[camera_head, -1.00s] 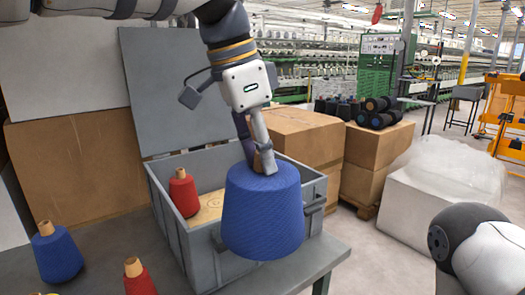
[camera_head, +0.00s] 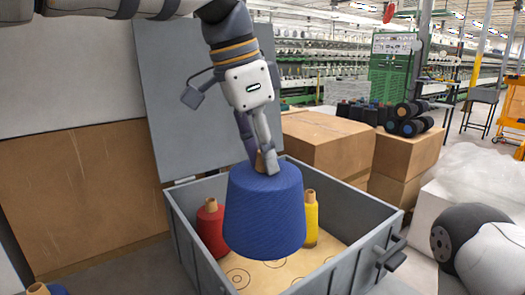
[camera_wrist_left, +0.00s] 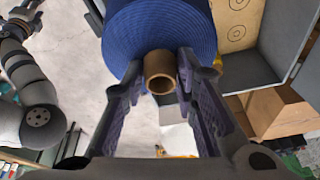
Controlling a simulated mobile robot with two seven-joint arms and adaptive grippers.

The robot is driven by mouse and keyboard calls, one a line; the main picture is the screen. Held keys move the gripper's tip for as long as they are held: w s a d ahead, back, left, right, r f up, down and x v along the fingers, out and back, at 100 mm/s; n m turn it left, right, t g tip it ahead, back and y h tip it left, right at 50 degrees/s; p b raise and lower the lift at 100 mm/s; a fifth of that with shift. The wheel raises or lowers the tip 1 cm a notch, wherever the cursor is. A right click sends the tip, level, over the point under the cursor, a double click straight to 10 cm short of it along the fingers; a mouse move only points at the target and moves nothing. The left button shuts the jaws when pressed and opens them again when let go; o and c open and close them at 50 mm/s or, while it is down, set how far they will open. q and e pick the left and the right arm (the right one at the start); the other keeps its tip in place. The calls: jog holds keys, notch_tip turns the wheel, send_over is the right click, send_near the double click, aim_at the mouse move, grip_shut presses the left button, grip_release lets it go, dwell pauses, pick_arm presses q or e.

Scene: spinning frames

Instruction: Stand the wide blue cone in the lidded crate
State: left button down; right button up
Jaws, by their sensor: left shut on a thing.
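My left gripper (camera_head: 264,164) is shut on the brown tube at the top of the wide blue cone (camera_head: 263,212). The cone hangs upright, base down, over the opening of the grey crate (camera_head: 376,222). In the left wrist view the fingers grip the tube (camera_wrist_left: 160,72) from both sides above the blue yarn (camera_wrist_left: 160,25). The crate's lid (camera_head: 198,90) stands open at the back. Inside are a red cone (camera_head: 210,230) and a yellow cone (camera_head: 311,220), on a floor board with ring marks (camera_head: 236,279). The held cone hides part of the floor.
Another blue cone (camera_head: 55,289) shows at the bottom left edge, mostly cut off. Cardboard boxes (camera_head: 325,140) stand behind the crate, with dark spools (camera_head: 408,125) on top. A plastic-wrapped bale (camera_head: 480,178) is at the right, near my right arm.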

pick_arm(q)
jog(key=shift+s+f, duration=0.1)
jog(key=shift+f, duration=0.15)
notch_tip(320, 180, down, 20)
jog(key=b, duration=0.1)
jog(key=shift+r, duration=0.2)
pick_arm(e)
jog(key=shift+s+f+g, duration=0.3)
jog(key=shift+s+f, duration=0.4)
jog(key=shift+s, duration=0.15)
pick_arm(q)
jog(key=shift+d+f, duration=0.1)
jog(key=shift+f, duration=0.15)
jog(key=c, duration=1.3)
grip_release()
jog(key=shift+o, duration=0.5)
jog(key=shift+s+f, duration=0.1)
jog(key=v, duration=1.2)
pick_arm(e)
jog(key=shift+s, duration=0.1)
